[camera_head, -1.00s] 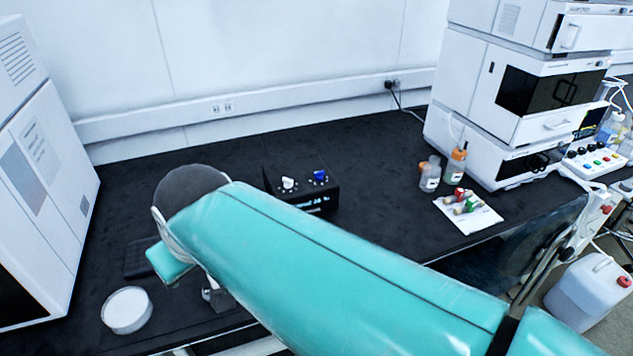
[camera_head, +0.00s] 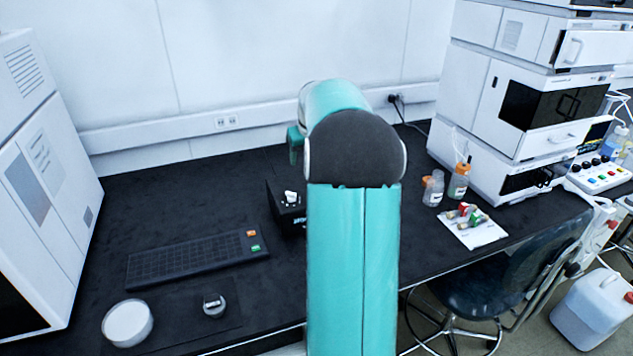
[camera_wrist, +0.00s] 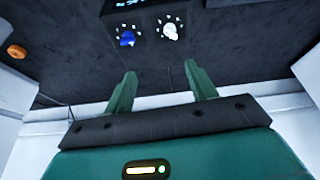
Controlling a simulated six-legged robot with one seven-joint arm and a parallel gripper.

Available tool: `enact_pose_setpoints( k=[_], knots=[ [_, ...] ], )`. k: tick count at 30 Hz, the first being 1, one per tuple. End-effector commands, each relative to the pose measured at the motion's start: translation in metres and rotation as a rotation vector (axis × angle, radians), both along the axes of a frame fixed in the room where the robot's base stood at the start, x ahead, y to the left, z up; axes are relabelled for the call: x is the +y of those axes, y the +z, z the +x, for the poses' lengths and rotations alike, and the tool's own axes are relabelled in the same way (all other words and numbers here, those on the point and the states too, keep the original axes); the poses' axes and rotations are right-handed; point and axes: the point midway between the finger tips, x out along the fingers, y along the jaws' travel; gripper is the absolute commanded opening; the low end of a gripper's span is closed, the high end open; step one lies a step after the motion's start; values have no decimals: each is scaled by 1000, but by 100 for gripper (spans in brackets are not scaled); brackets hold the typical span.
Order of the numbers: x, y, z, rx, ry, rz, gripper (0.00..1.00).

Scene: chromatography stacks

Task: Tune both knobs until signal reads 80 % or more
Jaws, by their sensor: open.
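The black control box (camera_head: 275,202) sits on the dark bench, partly hidden behind my arm in the head view. Its white knob (camera_head: 291,197) shows there; the blue knob is hidden. In the wrist view both knobs show on the box (camera_wrist: 150,36): the blue knob (camera_wrist: 127,39) on the left and the white knob (camera_wrist: 170,32) on the right, each ringed by pale marks. The display at the top edge is cut off and unreadable. My gripper (camera_wrist: 158,82) is open and empty, its fingertips apart from both knobs.
A dark keyboard-like panel (camera_head: 190,259) with orange and green keys lies left of my arm. A white round dish (camera_head: 128,322) is at front left. Bottles (camera_head: 459,181) and a white sheet with vials (camera_head: 483,232) lie right. Instrument stacks flank the bench.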

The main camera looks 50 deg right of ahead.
Motion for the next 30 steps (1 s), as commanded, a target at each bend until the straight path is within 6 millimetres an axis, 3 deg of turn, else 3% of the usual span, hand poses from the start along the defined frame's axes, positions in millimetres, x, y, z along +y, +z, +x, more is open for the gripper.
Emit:
enact_pose_setpoints(
  k=[1, 3, 7, 14, 30],
  knots=[
    [-28, -13, -8, -2, -27, 9, 56],
    [-53, -25, -16, -5, -46, 14, 56],
    [-78, -37, -25, -10, -66, 18, 56],
    [-84, -55, -21, -9, -68, 20, 56],
    [-102, -148, 13, -8, -67, 20, 56]
  ],
)
